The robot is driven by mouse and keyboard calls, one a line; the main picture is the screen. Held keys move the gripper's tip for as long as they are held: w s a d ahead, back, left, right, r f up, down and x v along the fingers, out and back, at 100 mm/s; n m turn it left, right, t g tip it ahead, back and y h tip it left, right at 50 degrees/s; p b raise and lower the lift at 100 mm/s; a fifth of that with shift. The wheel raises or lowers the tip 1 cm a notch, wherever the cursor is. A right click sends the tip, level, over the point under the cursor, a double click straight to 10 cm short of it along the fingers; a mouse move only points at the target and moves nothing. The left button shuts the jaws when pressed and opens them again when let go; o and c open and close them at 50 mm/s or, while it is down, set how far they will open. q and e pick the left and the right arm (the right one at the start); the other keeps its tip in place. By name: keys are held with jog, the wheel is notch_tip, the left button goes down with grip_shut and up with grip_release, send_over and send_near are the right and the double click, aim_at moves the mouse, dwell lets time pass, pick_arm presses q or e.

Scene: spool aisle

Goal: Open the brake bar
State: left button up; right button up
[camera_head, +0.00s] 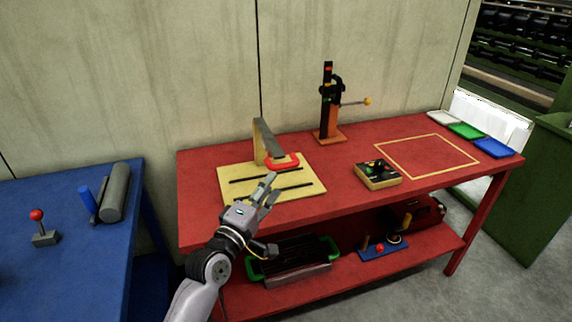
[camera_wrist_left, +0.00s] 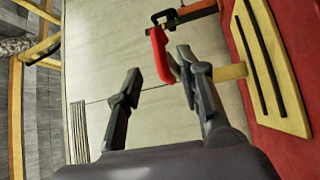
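The brake bar (camera_head: 268,140) is a grey bar on a pale post, with a red handle (camera_head: 284,163) at its lower front. It stands on a yellow board with dark slots (camera_head: 232,181) on the red bench. My left gripper (camera_head: 272,186) is just in front of the handle, over the board. In the left wrist view, its fingers (camera_wrist_left: 160,76) are spread and empty. The red handle (camera_wrist_left: 159,54) shows beyond the fingertips, nearer the right finger, which seems to hide a little of it. I cannot tell if they touch. My right gripper is not in view.
On the red bench (camera_head: 345,157) stand an orange and black press (camera_head: 329,110), a small button box (camera_head: 377,174) and coloured trays (camera_head: 466,130). A lower shelf holds a green-handled crate (camera_head: 292,261). A blue table (camera_head: 80,251) is at left.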

aim_at(285, 163)
pick_arm(q)
jog(key=x, duration=0.8)
jog(key=shift+w+d+r, duration=0.1)
jog(key=shift+w+d, duration=0.1)
jog(key=shift+w, duration=0.1)
jog(key=shift+c, duration=0.2)
grip_shut()
